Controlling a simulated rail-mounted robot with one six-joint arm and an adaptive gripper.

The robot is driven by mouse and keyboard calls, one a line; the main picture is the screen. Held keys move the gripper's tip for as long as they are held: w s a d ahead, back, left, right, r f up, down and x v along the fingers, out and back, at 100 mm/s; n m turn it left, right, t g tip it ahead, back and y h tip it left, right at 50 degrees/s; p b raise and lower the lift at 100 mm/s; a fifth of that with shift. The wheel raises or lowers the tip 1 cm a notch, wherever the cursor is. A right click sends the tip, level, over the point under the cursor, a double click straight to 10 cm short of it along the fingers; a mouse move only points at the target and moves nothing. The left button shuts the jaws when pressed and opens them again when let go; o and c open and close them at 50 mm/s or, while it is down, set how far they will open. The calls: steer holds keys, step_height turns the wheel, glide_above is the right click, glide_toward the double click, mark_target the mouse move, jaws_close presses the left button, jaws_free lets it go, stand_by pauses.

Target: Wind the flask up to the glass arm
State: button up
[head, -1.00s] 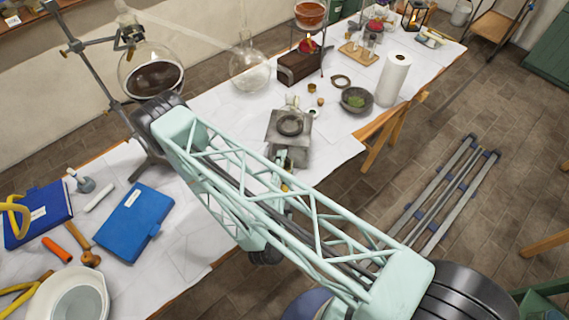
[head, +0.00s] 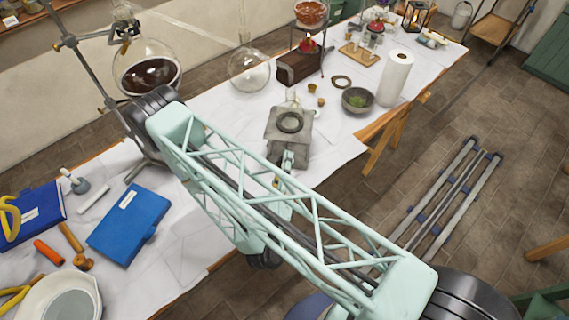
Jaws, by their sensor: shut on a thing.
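A lab jack (head: 275,134) stands near the table's front edge, its grey top plate bearing a dark ring (head: 290,122). A clear round flask (head: 249,72) stands on the table behind it to the left, its neck upright. A thin glass arm (head: 190,22) slopes down from the upper left towards that flask's neck. I cannot tell whether they touch. My gripper (head: 287,161) is at the near side of the jack, small and partly hidden by my arm. It is shut on what seems to be the jack's knob, which is hardly visible.
A larger flask of dark liquid (head: 147,75) is clamped to a stand at left. A wooden box (head: 298,68), mortar (head: 357,100) and paper roll (head: 395,78) stand beyond the jack. Blue books (head: 128,225), tools and a white bowl (head: 62,300) lie at left.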

steer(key=m+b, duration=0.1)
steer(key=m, duration=0.2)
steer(key=shift+m, duration=0.4)
steer(key=m, duration=0.3)
steer(key=shift+a+f+m+b, duration=0.1)
steer(key=shift+m+b, duration=0.3)
steer(key=m, duration=0.3)
steer(key=shift+m+b, duration=0.35)
steer(key=shift+m, duration=0.05)
steer(key=m, duration=0.3)
steer(key=shift+w+a+m+b, duration=0.1)
steer(key=shift+m+b, duration=0.2)
steer(key=shift+m, duration=0.1)
steer(key=m, duration=0.3)
steer(key=shift+m+b, duration=0.3)
steer(key=shift+m, duration=0.1)
steer(key=m, duration=0.3)
steer(key=shift+m+b, duration=0.3)
steer(key=shift+m, duration=0.1)
steer(key=m+b, duration=0.1)
steer(key=m, duration=0.5)
steer(key=shift+a+m, duration=0.1)
steer(key=shift+m, duration=0.2)
